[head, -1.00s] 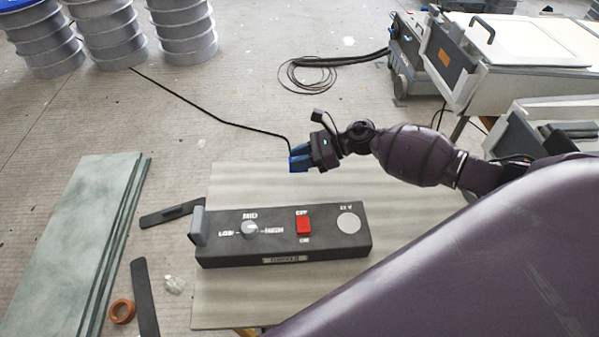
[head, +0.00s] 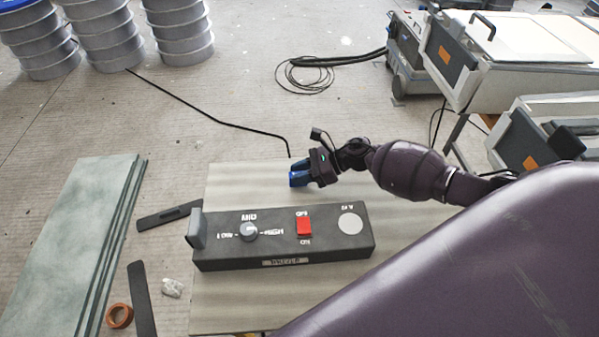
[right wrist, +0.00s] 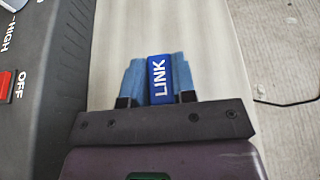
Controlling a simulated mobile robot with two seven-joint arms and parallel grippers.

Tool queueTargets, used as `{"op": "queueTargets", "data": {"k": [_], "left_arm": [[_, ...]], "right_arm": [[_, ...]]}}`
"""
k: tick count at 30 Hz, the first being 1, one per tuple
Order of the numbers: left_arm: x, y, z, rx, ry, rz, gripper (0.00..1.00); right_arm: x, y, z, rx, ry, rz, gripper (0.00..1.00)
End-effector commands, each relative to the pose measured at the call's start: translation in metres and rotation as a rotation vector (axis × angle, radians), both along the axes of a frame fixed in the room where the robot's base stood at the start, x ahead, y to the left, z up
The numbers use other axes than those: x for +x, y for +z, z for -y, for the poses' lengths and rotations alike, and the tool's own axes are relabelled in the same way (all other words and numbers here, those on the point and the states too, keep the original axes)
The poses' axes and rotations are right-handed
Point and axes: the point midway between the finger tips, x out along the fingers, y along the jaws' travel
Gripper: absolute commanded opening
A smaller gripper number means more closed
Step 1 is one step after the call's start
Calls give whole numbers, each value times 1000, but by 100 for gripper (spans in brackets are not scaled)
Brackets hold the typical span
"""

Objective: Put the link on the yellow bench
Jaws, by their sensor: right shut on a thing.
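The link is a small dark blue block with white "LINK" lettering, seen in the right wrist view (right wrist: 159,80). My right gripper (right wrist: 158,82) is shut on it, with a light blue finger on each side. In the head view the right gripper (head: 299,174) is over the far part of a pale, streaked bench top (head: 225,290), beyond a dark control box. A bit of yellow shows under the bench top's near edge. I cannot tell whether the link touches the top. My left gripper is not in view.
The dark control box (head: 345,243), with a red switch and a knob, lies across the bench. Green-grey boards (head: 65,235), dark strips (head: 143,300) and an orange-brown ring (head: 119,316) are at left. The bench top around the gripper is bare.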

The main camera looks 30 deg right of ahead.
Motion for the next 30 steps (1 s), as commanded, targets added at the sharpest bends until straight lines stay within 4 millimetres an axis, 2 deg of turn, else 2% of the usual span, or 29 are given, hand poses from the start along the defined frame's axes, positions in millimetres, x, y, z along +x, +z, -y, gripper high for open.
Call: {"op": "queueTargets", "data": {"k": [2, 3, 7, 15, 19, 23, 30], "left_arm": [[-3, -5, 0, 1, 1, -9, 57], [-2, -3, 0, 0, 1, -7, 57], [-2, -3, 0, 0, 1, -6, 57], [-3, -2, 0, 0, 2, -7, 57], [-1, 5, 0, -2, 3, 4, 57], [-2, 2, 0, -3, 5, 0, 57], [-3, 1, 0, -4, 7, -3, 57]], "right_arm": [[-1, -5, 0, 0, 0, -2, 2], [0, -3, 0, 0, 0, -1, 31], [0, -2, 0, -1, 0, 0, 50], [0, -2, 0, 0, 0, 0, 50], [0, 5, 0, 0, 0, 2, 50], [-8, 8, 17, -2, -2, -1, 50], [-28, 26, 56, -2, -1, -2, 50]]}}
